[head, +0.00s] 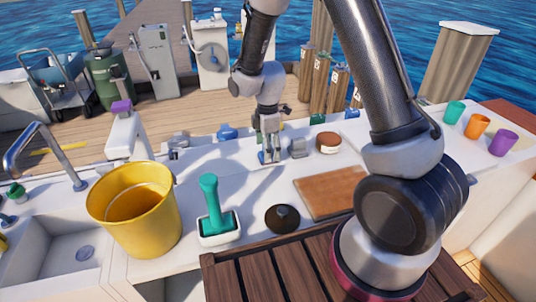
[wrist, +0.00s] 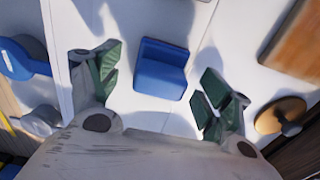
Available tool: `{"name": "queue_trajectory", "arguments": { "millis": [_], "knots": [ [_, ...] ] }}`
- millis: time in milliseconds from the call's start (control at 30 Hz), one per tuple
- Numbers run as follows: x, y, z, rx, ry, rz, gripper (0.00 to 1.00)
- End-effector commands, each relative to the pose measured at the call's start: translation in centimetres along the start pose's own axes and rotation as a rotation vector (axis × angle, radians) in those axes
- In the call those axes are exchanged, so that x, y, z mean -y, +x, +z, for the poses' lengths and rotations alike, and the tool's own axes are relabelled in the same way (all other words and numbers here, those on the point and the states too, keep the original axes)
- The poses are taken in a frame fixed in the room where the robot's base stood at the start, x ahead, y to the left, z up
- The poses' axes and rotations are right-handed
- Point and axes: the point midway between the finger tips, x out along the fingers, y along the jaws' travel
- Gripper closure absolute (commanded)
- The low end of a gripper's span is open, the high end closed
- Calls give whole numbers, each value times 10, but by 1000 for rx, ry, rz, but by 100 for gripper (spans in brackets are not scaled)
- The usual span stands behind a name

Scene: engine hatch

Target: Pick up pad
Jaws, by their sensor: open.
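A small blue L-shaped block (wrist: 161,70), which looks like the pad, lies on the white counter. In the wrist view it sits between and slightly beyond the two green-padded fingers of my gripper (wrist: 160,88), with a gap on both sides. My gripper is open and empty. In the head view my gripper (head: 269,151) points down over the counter, and a bit of blue (head: 263,157) shows at its fingertips. The fingers hide much of the block there, and I cannot tell the exact height gap.
A wooden board (head: 330,192) and a dark round lid (head: 282,218) lie nearer me. A grey block (head: 298,147) and a round brown-topped item (head: 328,142) stand right of my gripper. A green-handled brush (head: 211,205) and yellow bucket (head: 160,225) stand left.

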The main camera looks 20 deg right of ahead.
Motion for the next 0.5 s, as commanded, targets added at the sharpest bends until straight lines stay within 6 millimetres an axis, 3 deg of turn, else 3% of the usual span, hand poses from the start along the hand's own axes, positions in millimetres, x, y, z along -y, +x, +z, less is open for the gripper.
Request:
{"name": "queue_trajectory", "arguments": {
  "millis": [133, 367, 400, 500],
  "knots": [
    [0, 18, 0, 0, 1, -1, 21],
    [0, 21, 0, 0, 1, 1, 21],
    [0, 21, 0, 0, 1, 1, 23],
    [0, 21, 0, 0, 1, 1, 41]
  ]
}}
